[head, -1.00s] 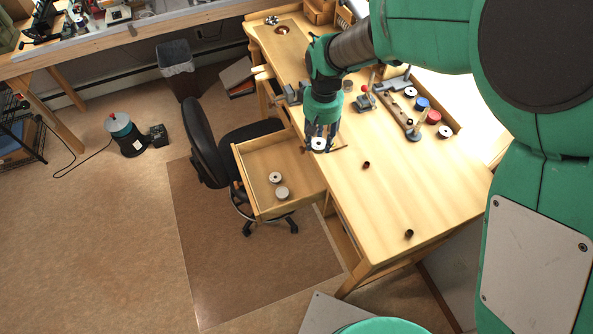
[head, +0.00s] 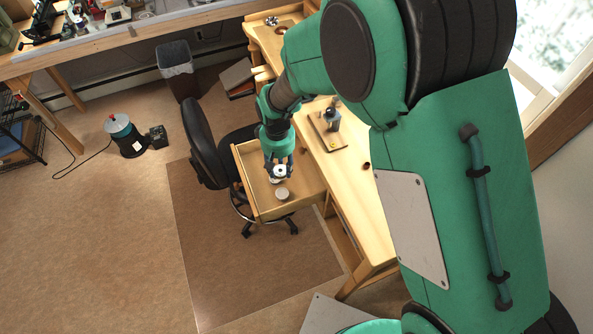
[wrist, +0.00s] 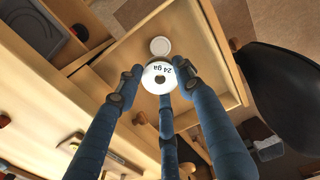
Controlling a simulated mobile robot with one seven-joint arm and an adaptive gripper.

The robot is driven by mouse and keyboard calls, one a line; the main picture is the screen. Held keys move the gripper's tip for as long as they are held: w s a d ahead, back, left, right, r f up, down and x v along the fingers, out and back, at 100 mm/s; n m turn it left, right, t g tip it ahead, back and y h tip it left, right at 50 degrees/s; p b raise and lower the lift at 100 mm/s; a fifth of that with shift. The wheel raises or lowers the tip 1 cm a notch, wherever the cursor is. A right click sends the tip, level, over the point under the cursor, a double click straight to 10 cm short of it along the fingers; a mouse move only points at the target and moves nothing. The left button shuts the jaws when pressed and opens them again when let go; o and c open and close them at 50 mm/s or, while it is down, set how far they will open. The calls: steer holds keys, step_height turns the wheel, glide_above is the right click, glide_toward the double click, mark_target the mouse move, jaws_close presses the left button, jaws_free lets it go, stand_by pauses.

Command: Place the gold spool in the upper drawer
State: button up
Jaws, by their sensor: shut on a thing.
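My gripper (head: 278,172) is over the open upper drawer (head: 252,160), its blue fingers pointing down. The fingers are shut around a spool (wrist: 158,70) with a white, round label reading "24 ga" and a dark centre hole. I take this as the gold spool; its sides hardly show, so its colour cannot be told. In the wrist view the spool is over the drawer's inside; its height above the floor is unclear. A pale round item (head: 282,193) lies in the drawer near its front, and also shows in the wrist view (wrist: 160,46).
A black chair (head: 205,150) stands close to the drawer's left side. The desk top (head: 350,190) is right of the drawer, with a small dark cylinder (head: 366,166) and a wooden board (head: 325,135) on it. My arm hides much of the desk.

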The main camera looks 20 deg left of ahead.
step_height(320, 180, down, 12)
steer(key=shift+f, duration=0.1)
stand_by(0.4)
steer(key=w+a, duration=0.7)
steer(key=w+a+f+b, duration=0.1)
steer(key=w+a, duration=0.2)
steer(key=shift+w+a+f, duration=0.1)
steer(key=shift+w+a, duration=0.2)
steer(key=shift+a, duration=0.05)
steer(key=shift+w+a, duration=0.15)
steer(key=shift+a, duration=0.05)
steer(key=shift+w+a+f, duration=0.1)
steer(key=shift+f, duration=0.25)
steer(key=shift+f+b, duration=0.3)
steer(key=shift+f, duration=1.15)
steer(key=shift+f, duration=0.2)
